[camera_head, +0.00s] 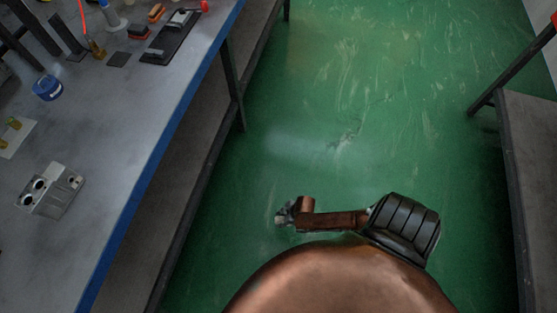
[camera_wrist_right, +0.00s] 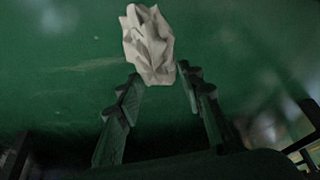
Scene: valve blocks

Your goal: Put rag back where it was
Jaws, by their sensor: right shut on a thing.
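A crumpled off-white rag (camera_wrist_right: 148,45) shows at the fingertips of my right gripper (camera_wrist_right: 160,77) in the right wrist view. The two dark fingers are closed on its lower end, and the green floor lies behind it. In the head view my right gripper (camera_head: 285,214) is over the floor, to the right of the workbench (camera_head: 120,140) and clear of it. The rag itself is too small to make out surely there. My left gripper is in neither view.
On the bench are a metal valve block (camera_head: 50,190), a blue tape roll (camera_head: 47,88), a black tray (camera_head: 170,38) and brushes. Bare bench lies between the block and the blue edge. Another bench (camera_head: 530,150) stands at the right, with open floor between.

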